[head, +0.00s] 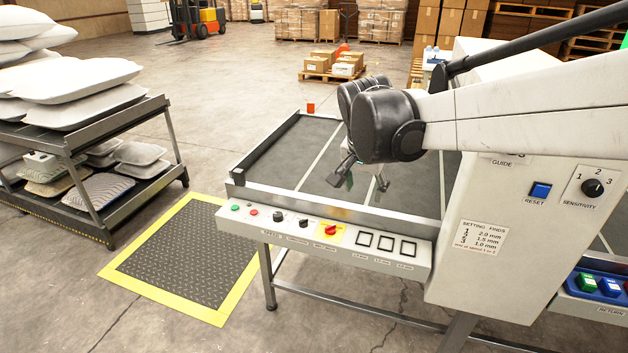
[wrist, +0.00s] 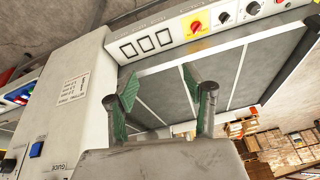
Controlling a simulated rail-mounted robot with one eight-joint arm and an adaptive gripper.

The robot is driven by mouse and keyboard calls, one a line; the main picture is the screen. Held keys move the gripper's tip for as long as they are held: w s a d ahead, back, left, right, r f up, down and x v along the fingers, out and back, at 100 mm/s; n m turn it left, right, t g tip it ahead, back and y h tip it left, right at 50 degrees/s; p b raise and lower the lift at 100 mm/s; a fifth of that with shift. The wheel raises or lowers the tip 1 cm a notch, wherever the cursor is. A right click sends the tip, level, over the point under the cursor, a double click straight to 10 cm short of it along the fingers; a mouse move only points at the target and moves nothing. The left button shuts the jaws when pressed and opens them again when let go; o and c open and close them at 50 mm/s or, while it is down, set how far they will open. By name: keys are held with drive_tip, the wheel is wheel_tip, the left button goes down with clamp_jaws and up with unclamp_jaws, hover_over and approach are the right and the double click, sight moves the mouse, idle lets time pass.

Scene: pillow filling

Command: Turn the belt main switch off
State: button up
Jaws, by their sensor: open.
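The belt main switch (head: 331,229) is a red rotary knob on a yellow plate, set in the light grey control strip along the belt's front edge. The wrist view shows it too (wrist: 196,27), near the top. I cannot tell its exact setting. My gripper (head: 360,182) is open and empty above the dark belt, behind the strip and apart from the switch. In the wrist view, both green-padded fingers of my gripper (wrist: 160,84) are spread, with nothing between them. My arm hides part of the belt in the head view.
Black knobs (head: 303,221), a red button (head: 254,212) and a green button (head: 235,208) sit left of the switch. Three black-framed squares (head: 386,243) sit right of it. The white machine housing (head: 480,270) stands at right; a pillow rack (head: 75,150) stands at left.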

drive_tip(key=w+a+f+m+g+h, duration=0.1)
drive_tip(key=w+a+f+m, duration=0.3)
drive_tip(key=w, duration=0.6)
drive_tip(key=m+g+h+p, duration=0.1)
drive_tip(key=m+h, duration=0.1)
drive_tip(key=m, duration=0.1)
approach(330, 226)
drive_tip(key=shift+y, duration=0.3)
drive_tip(key=x, duration=0.6)
drive_tip(key=b+x, duration=0.1)
drive_tip(key=x, duration=0.2)
drive_tip(key=shift+d, duration=0.35)
drive_tip(key=c, duration=1.1)
